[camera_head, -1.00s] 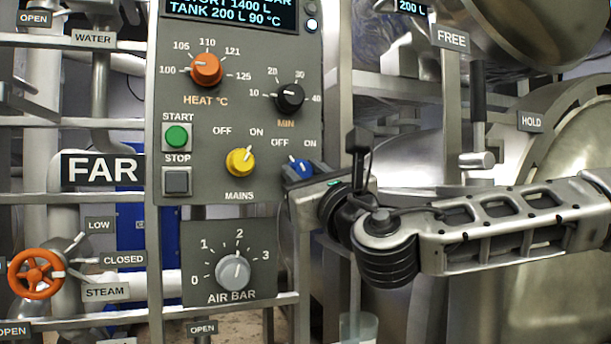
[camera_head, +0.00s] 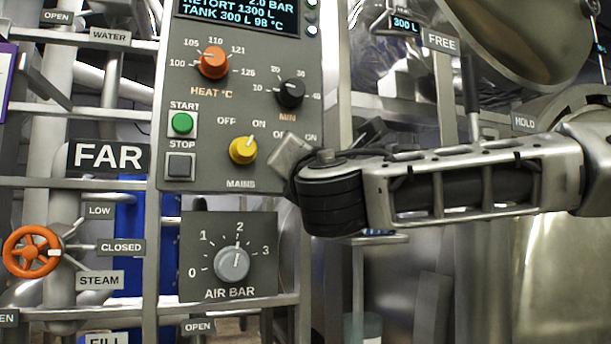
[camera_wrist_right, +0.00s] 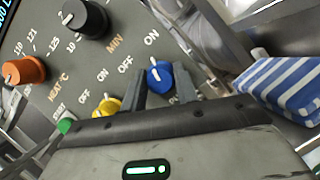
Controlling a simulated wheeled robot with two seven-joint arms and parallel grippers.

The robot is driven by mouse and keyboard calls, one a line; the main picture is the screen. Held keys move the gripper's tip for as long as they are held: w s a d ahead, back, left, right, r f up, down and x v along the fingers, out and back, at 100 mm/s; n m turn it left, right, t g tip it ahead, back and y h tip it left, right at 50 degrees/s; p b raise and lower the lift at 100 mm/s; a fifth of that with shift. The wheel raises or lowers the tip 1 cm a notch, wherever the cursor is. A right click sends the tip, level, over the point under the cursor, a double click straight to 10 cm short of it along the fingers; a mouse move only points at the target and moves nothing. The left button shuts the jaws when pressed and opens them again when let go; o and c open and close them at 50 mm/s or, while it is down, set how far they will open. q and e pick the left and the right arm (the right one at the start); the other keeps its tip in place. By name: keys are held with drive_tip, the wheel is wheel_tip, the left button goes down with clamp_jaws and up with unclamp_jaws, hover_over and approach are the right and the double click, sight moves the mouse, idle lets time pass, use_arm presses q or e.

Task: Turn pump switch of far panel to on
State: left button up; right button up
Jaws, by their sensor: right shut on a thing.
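The far panel (camera_head: 205,195), beside the FAR sign, fills the middle of the head view. Its blue pump knob (camera_wrist_right: 160,77) is in the right wrist view, next to the OFF and ON labels. Its white mark points up, slightly left; I cannot tell exactly which label it meets. My right gripper (camera_wrist_right: 161,85) is shut on the knob, one finger on each side. In the head view the right gripper and wrist hide the knob and part of its labels. My left gripper is not in view.
The yellow MAINS knob (camera_head: 243,150) is just left of my right gripper. The black MIN knob (camera_head: 290,93) and orange HEAT knob (camera_head: 213,62) are above. The grey AIR BAR dial (camera_head: 232,264) is below. A blue-striped thing (camera_wrist_right: 284,88) is right in the wrist view.

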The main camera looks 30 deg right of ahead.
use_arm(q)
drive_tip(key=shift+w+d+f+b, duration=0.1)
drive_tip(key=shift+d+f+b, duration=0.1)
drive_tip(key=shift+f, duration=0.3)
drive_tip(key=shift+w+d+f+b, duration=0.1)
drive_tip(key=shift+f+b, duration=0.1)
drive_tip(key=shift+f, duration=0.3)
use_arm(e)
drive_tip(key=m+g, duration=0.1)
drive_tip(key=m, duration=0.2)
drive_tip(key=shift+h, duration=0.3)
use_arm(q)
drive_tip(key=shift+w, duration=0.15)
use_arm(e)
drive_tip(key=shift+m, duration=0.4)
drive_tip(key=o, duration=0.9)
drive_tip(key=shift+o, duration=0.4)
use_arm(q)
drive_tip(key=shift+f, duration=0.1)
use_arm(e)
drive_tip(key=shift+a, duration=0.1)
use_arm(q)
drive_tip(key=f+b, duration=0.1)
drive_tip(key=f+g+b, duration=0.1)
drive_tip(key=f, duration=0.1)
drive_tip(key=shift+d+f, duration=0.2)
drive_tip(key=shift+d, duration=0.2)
use_arm(e)
drive_tip(key=v, duration=1.6)
